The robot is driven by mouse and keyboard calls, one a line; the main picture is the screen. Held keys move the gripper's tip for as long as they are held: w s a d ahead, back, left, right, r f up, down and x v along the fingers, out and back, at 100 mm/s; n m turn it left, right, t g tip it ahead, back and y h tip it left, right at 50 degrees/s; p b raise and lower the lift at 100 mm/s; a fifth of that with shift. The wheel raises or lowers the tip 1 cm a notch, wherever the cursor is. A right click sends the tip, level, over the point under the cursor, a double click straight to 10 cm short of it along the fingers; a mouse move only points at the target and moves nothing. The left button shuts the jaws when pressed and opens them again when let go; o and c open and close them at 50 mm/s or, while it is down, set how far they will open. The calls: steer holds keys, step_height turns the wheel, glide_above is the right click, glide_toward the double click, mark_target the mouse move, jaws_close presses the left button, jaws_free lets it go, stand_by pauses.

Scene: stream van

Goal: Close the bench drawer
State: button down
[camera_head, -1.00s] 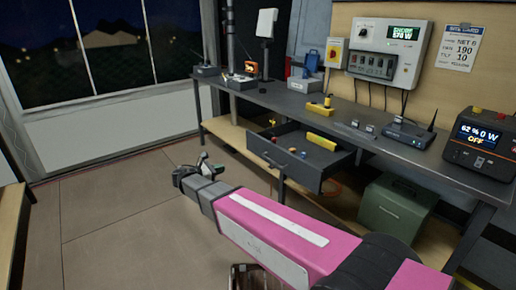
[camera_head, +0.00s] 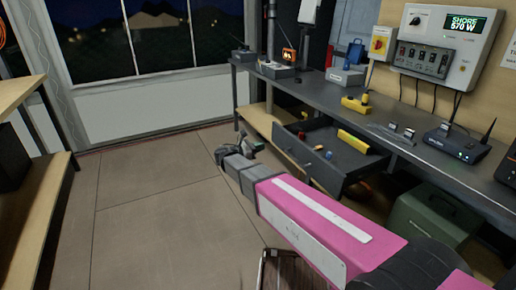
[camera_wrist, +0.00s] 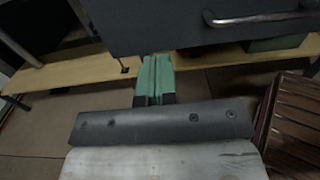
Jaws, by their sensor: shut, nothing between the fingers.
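The bench drawer (camera_head: 345,178) is dark grey and stands pulled out from under the workbench, with small red, blue and yellow items inside. In the wrist view its dark front (camera_wrist: 150,25) fills the top, with a metal bar handle (camera_wrist: 260,18) at upper right. My gripper (camera_head: 250,144) is at the left of the drawer in the head view, in front of it and apart. In the wrist view its green fingers (camera_wrist: 154,78) are together, empty, and point toward the area below the drawer front. Contact with the front is not visible.
The workbench (camera_head: 290,93) carries a router (camera_head: 452,146), a yellow tool (camera_head: 356,103) and several boxes. A green case (camera_head: 435,220) stands below it. A slatted brown crate (camera_wrist: 295,125) is at right in the wrist view. A wooden shelf (camera_head: 35,200) stands at left; floor between is clear.

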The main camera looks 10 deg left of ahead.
mark_target(283, 140)
steer(key=x, duration=1)
steer(key=x, duration=2.8)
steer(key=shift+w+d, duration=0.2)
steer(key=shift+w, duration=0.05)
steer(key=shift+w+d, duration=0.15)
steer(key=shift+d, duration=0.05)
steer(key=shift+w+d, duration=0.1)
